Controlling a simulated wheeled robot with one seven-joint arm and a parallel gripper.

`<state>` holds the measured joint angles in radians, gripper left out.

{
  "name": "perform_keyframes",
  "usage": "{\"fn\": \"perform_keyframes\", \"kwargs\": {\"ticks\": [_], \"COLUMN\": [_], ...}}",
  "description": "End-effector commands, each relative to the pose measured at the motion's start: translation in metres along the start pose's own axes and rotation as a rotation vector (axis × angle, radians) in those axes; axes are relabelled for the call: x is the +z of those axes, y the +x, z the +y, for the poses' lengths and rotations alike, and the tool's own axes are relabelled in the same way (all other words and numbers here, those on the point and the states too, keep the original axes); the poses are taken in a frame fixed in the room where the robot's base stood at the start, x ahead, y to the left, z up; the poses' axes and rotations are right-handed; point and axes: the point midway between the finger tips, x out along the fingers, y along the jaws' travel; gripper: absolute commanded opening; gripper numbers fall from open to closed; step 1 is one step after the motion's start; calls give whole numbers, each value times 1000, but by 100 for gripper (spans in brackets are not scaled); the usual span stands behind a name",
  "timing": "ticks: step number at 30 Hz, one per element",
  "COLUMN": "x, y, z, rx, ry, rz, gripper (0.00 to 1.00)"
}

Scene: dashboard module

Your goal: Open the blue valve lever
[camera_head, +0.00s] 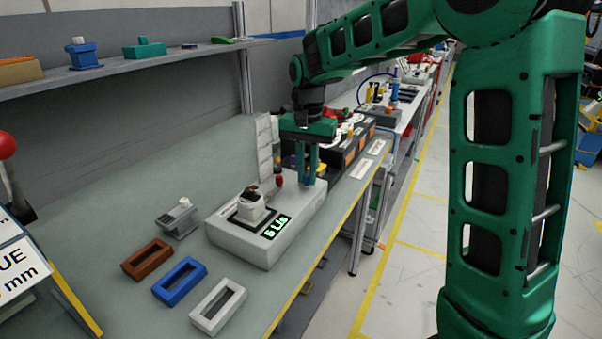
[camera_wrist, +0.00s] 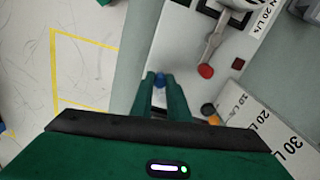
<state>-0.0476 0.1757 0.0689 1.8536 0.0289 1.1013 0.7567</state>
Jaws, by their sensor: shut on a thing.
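The white module box (camera_head: 240,246) stands on the bench, with a white fitting on a black square base (camera_head: 250,208) and a green "5 L/s" display (camera_head: 277,228) on top. My gripper (camera_head: 308,183) reaches down at the box's far right end. In the wrist view my gripper (camera_wrist: 160,84) is shut on the blue valve lever (camera_wrist: 160,79); only its small blue tip shows between the fingertips. The rest of the lever is hidden, so I cannot tell its angle. A grey lever with a red knob (camera_wrist: 206,70) is beside my fingers, apart from them.
Brown (camera_head: 147,260), blue (camera_head: 180,281) and white (camera_head: 218,307) frames lie in front of the box. A white stepped panel with flow labels (camera_wrist: 262,128) stands close beside my gripper. A dark unit with orange panels (camera_head: 347,150) is behind.

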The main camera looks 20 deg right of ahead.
Motion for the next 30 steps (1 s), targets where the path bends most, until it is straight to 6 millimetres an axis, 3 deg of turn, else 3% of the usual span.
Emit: {"fn": "perform_keyframes", "kwargs": {"ticks": [30], "x": [-29], "y": [-2], "z": [25], "rx": [-2], "ry": [-912], "rz": [10], "gripper": [0]}}
